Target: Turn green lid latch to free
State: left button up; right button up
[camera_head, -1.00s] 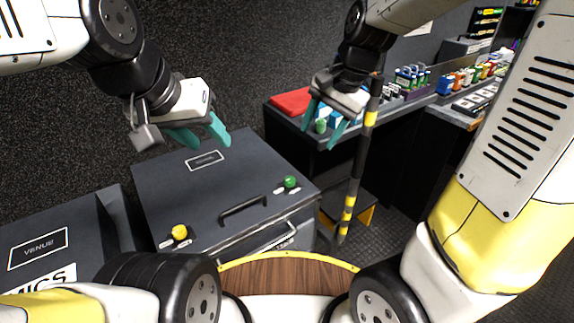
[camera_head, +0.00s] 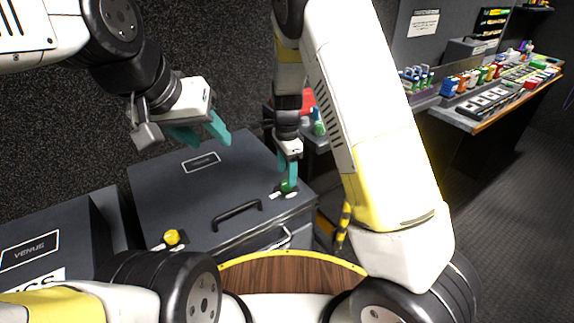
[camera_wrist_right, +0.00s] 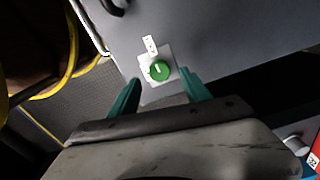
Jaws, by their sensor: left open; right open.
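The green lid latch (camera_head: 287,187) sits on a small white plate near the right front corner of the dark case lid (camera_head: 160,200). In the right wrist view the green latch (camera_wrist_right: 159,71) is a round knob with a pale mark, just beyond and between the fingertips. My right gripper (camera_head: 288,176) points down just above the latch with its teal fingers apart; in the right wrist view it is open (camera_wrist_right: 160,85) and no grip on the knob shows. My left gripper (camera_head: 203,134) is open and empty above the back of the lid.
A yellow latch (camera_head: 171,237) sits at the lid's left front, with a black handle (camera_head: 237,214) between the two latches. A second dark case (camera_head: 50,240) stands at the left. A counter with small bottles (camera_head: 470,85) is at the right. A yellow-black striped post (camera_head: 343,225) stands right of the case.

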jog(key=shift+f, duration=1.9)
grip_shut()
